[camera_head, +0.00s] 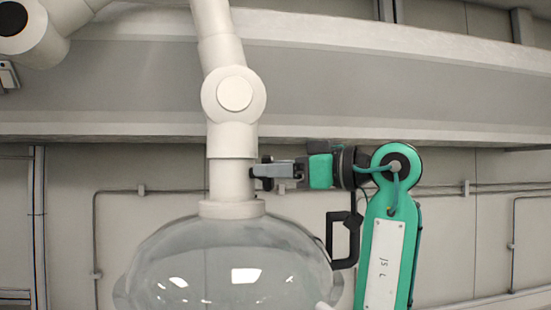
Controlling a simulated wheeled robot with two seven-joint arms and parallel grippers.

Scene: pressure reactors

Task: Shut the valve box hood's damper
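The valve box hood (228,265) is a clear dome hanging from a white jointed duct, low in the head view. The white duct (232,178) rises from its collar to a round joint. The finger gap does not show.
The round duct joint (234,94) is above the gripper. A grey beam (400,85) and thin conduits on the wall run behind.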

